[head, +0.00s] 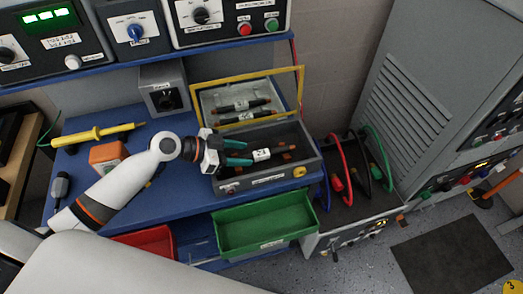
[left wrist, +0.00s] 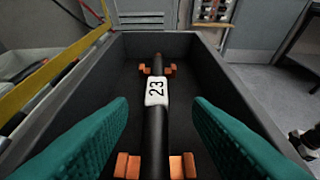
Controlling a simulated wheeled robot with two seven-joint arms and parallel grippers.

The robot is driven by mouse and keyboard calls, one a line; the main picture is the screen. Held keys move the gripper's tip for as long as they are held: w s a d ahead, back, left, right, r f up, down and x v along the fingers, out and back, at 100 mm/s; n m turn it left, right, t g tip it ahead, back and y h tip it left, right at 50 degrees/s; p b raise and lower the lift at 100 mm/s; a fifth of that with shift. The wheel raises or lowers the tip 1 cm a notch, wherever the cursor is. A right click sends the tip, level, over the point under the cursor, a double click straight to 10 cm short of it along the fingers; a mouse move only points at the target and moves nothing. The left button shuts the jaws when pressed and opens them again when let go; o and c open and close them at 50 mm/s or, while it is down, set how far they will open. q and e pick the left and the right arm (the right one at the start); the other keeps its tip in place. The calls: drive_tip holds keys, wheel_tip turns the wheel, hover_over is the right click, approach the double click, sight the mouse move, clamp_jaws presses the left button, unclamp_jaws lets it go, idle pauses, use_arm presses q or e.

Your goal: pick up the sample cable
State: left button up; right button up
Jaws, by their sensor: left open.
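The sample cable, a short black rod with a white label reading 23 (left wrist: 157,90), lies in a grey open box (head: 314,158) on orange supports. In the head view its white label (head: 261,155) shows just beyond my fingertips. My left gripper (head: 240,154) has teal fingers and is open at the box. In the left wrist view the fingers (left wrist: 160,125) stand on either side of the cable, apart from it, with nothing between them but the cable's near part. My right gripper is not in view.
A green bin (head: 265,222) and a red bin (head: 150,240) sit in front. A yellow probe (head: 98,133) and orange block (head: 106,155) lie left on the blue bench. Coloured cables hang at right.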

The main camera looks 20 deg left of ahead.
sight(260, 153)
use_arm(q)
drive_tip(key=shift+w+d+f, duration=0.15)
drive_tip(key=shift+w+d, duration=0.25)
drive_tip(key=shift+d, duration=0.05)
drive_tip(key=p+x, duration=0.2)
drive_tip(key=x, duration=0.2)
drive_tip(key=shift+w+d+p, duration=0.15)
drive_tip(key=shift+w+p, duration=0.1)
drive_tip(key=shift+p, duration=0.05)
drive_tip(key=shift+w+d, duration=0.1)
drive_tip(key=shift+d, duration=0.05)
clamp_jaws()
